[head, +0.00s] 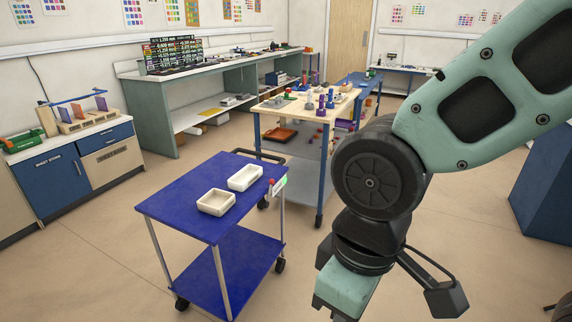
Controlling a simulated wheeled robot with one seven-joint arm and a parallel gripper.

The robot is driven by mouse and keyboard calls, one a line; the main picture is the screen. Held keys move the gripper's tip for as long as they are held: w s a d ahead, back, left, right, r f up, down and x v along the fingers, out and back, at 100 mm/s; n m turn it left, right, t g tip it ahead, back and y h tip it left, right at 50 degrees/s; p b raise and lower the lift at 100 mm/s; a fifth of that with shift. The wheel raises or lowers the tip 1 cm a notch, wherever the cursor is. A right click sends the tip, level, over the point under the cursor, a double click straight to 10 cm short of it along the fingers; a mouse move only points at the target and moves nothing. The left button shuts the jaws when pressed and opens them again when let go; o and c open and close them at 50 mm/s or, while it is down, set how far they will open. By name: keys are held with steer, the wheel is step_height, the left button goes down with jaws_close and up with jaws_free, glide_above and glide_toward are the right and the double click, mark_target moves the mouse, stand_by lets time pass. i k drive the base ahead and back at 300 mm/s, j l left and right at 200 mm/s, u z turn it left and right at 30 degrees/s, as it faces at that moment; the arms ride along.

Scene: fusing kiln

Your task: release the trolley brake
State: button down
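The trolley (185,205) is a blue two-shelf cart with grey legs and black castors, standing left of my arm. A small red knob (272,181) sits at its right corner beside a plate with a bright green patch (282,181). This looks like the brake control, but its exact position is too small to tell. A dark push handle (262,156) is at the far end. My gripper (345,293) shows only its mint body at the bottom edge, right of the trolley and apart from it. Its fingers are not visible, so its opening cannot be told.
Two white open dishes, one nearer (216,202) and one farther (245,178), stand on the trolley top. A worktable (262,108) with several coloured items is behind it. A blue cabinet (62,178) stands at left. Floor is clear between trolley and cabinet.

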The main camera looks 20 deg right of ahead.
mark_target(266, 205)
steer(key=i+l+u, duration=0.35)
steer(key=i, duration=0.15)
steer(key=i+l+u, duration=1.15)
steer(key=l, duration=0.4)
steer(key=k+j, duration=0.05)
